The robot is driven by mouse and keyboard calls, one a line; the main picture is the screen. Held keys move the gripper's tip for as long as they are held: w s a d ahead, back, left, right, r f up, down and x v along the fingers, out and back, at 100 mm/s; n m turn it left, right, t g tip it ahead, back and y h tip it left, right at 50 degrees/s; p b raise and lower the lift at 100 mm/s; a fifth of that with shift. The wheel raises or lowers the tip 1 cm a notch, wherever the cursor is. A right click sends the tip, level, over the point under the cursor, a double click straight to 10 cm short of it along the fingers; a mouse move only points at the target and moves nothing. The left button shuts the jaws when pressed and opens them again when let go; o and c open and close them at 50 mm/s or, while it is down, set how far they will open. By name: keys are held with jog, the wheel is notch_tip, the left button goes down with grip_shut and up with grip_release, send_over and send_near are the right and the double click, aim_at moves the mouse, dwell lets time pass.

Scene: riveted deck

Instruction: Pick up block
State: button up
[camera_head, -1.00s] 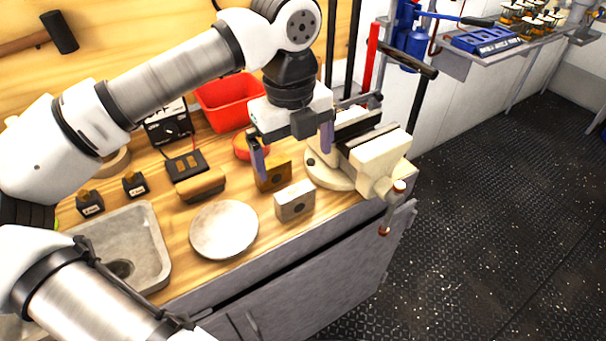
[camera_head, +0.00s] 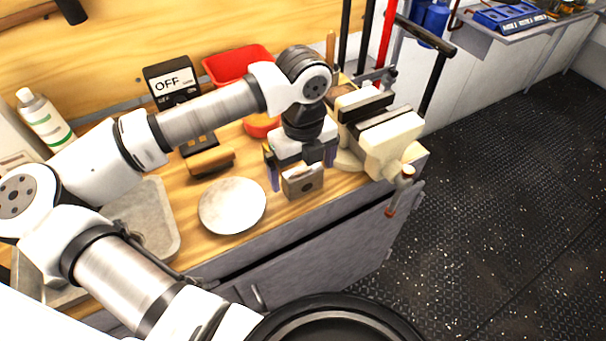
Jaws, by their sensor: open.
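My gripper (camera_head: 302,168) is open and low over this block, pointing down. One finger is to the left of the block and the other to its right at the back. The gripper body hides the block's upper rear, and I cannot tell whether the fingers touch it.
A cream vise (camera_head: 390,140) stands close to the right of my gripper. A round pale plate (camera_head: 232,205) lies to the left, with a wood-handled brush (camera_head: 210,162) behind it. A red bin (camera_head: 238,64) is at the back. A grey sink (camera_head: 160,215) is further left.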

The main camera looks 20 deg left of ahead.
jog(key=shift+f, duration=1.45)
jog(key=shift+c, duration=0.5)
jog(key=c, duration=1.2)
jog(key=shift+c, duration=0.3)
jog(key=shift+r, duration=0.15)
